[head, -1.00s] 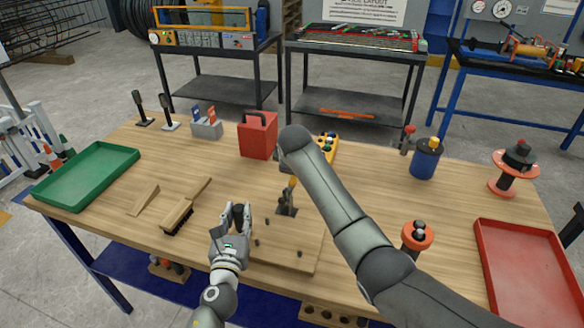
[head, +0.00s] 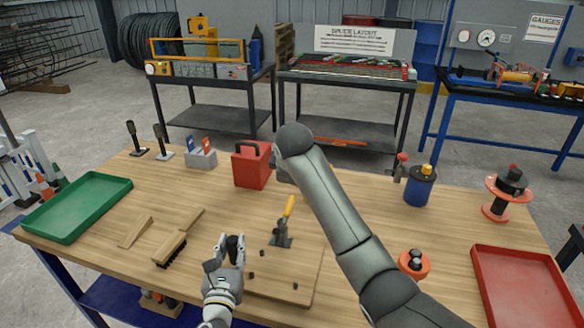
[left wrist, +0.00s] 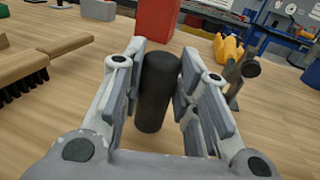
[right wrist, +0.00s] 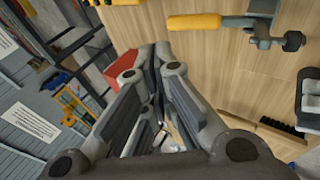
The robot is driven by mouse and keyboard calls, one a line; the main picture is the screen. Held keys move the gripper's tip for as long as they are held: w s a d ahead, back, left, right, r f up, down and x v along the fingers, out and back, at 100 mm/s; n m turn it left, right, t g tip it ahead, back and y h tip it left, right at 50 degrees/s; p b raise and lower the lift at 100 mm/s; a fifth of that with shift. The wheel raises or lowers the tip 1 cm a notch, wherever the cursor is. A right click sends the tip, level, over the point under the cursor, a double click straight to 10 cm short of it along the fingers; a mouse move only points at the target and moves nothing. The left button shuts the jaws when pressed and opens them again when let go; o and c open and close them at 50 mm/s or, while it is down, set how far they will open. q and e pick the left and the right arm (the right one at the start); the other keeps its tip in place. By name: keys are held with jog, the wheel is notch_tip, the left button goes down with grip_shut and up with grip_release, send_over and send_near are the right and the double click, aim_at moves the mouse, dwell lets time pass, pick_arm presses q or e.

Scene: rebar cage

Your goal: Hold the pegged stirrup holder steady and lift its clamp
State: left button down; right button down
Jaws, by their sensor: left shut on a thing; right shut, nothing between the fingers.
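The holder is a wooden board (head: 300,291) with short dark pegs and a toggle clamp (head: 282,240). The clamp's yellow handle (head: 289,206) stands up, tilted slightly right. My left gripper (head: 232,243) is at the board's left edge, shut on an upright black peg (left wrist: 157,90); the clamp's metal part (left wrist: 236,82) shows to its right in the left wrist view. My right gripper (right wrist: 156,60) is shut and empty. In the head view it is hidden behind my forearm. In the right wrist view the yellow handle (right wrist: 194,22) lies beyond the fingertips, apart from them.
A brush (head: 171,249) and wooden pieces lie left of the board. A green tray (head: 75,232) is at the far left, a red tray (head: 515,300) at the right. A red box (head: 252,168) and a blue can (head: 420,188) stand farther back.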

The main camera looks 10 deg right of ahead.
jog(key=r, duration=0.1)
jog(key=s+r, duration=0.1)
jog(key=r, duration=0.2)
jog(key=shift+s+d+r, duration=0.15)
jog(key=shift+s+r, duration=0.1)
jog(key=shift+r, duration=0.05)
pick_arm(q)
jog(key=c, duration=1)
grip_release()
jog(key=shift+c, duration=0.2)
jog(key=shift+s, duration=0.1)
